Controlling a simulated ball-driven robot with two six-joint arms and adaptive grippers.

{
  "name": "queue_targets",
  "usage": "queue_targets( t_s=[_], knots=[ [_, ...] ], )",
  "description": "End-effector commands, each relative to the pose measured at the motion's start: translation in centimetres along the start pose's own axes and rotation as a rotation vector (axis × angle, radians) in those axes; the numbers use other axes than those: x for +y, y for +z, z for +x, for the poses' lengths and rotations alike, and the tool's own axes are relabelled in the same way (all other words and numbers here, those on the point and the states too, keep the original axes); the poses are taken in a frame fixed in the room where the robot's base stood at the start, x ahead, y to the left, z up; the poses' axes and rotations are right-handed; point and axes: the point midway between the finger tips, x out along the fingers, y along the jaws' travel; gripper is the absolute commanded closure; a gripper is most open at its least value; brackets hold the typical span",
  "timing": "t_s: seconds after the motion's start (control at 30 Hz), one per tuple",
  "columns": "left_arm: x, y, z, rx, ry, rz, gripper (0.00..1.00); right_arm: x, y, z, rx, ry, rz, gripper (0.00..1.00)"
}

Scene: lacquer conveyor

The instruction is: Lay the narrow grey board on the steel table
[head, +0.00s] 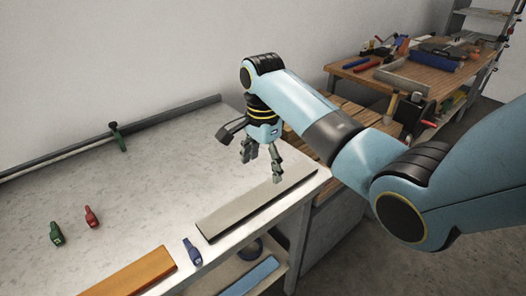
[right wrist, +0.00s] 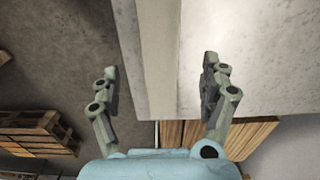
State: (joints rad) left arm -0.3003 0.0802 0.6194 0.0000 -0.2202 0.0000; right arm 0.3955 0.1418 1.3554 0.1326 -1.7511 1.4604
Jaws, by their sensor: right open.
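The narrow grey board (head: 258,199) lies flat on the pale mottled table top (head: 140,190), along its right edge. My right gripper (head: 262,170) is open and empty, pointing down above the far part of the board. In the right wrist view the board (right wrist: 160,100) runs between the two spread fingers of this gripper (right wrist: 160,68), with a gap on each side. The fingers look apart from the board. My left gripper is not in view.
An orange-brown board (head: 133,272), a blue clamp (head: 192,251), a red clamp (head: 91,216) and a dark green clamp (head: 57,233) lie on the table. Another green clamp (head: 118,137) sits at the back rail. A wooden bench (head: 420,80) with tools stands behind right. The table's middle is clear.

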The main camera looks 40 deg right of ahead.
Motion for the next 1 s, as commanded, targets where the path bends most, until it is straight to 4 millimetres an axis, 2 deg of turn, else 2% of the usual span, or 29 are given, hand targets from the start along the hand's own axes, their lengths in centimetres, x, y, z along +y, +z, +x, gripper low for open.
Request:
queue_targets(
  t_s=[0.1,0.3,0.83,0.93,1.0],
  knots=[
    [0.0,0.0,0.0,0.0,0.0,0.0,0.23,-0.1,0.0,-2.0,0.0,-0.002,0.0,0.21],
    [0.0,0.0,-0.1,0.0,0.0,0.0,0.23,0.0,0.0,-3.5,0.0,0.0,0.0,0.21],
    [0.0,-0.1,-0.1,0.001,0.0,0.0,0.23,0.1,0.0,-3.5,0.0,0.0,-0.002,0.21],
    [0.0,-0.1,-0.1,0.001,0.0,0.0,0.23,1.1,0.2,-2.9,0.007,-0.008,-0.057,0.21],
    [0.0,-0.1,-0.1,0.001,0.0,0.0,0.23,2.9,0.5,-1.9,0.021,-0.022,-0.161,0.21]
  ],
)
